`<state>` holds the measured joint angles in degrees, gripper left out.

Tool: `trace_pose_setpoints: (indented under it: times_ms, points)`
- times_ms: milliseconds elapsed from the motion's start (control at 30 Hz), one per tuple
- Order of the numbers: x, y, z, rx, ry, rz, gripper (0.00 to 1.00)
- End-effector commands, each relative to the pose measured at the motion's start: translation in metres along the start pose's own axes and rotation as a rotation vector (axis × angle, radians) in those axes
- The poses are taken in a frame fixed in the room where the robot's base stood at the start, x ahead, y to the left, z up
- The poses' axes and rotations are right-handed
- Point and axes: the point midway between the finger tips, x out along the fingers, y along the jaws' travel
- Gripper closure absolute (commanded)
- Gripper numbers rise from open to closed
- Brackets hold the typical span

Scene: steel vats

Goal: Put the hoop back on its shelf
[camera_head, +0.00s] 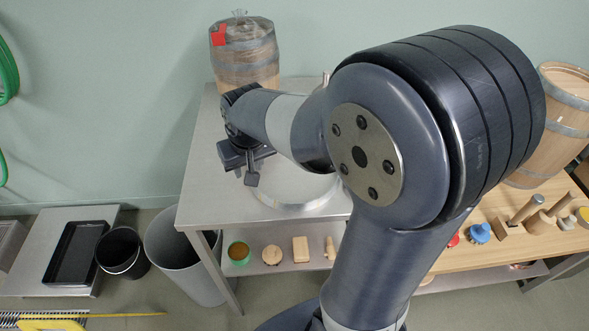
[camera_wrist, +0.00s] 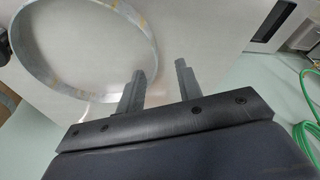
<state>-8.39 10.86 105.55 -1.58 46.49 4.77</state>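The hoop (camera_head: 292,207) is a thin grey metal ring lying on the steel table (camera_head: 203,190); my arm hides its far part in the head view. In the wrist view the hoop (camera_wrist: 70,92) shows at upper left, with brownish patches on its band. My gripper (camera_head: 242,172) is left of the hoop, over the tabletop. I cannot tell which shelf belongs to the hoop.
A wrapped barrel (camera_head: 244,58) with a red tag stands at the table's back. A lower shelf (camera_head: 285,266) holds small items. A grey bin (camera_head: 176,245) and black bucket (camera_head: 122,252) stand left. A wooden bench (camera_head: 500,255) with tools and a barrel (camera_head: 548,125) is right.

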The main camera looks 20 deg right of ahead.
Motion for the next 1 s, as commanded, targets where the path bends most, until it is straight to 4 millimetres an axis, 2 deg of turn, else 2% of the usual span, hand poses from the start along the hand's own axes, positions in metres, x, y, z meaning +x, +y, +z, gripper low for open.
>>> trace_pose_setpoints:
  times_ms: [100,367,700,1000]
  points:
    - [0.017,0.001,0.000,0.000,-0.004,0.000,0.66]
    - [0.034,0.003,0.001,0.001,-0.002,0.000,0.66]
    - [0.074,0.009,0.004,0.001,-0.002,0.000,0.66]
    - [0.080,0.008,0.004,0.000,0.000,0.000,0.66]
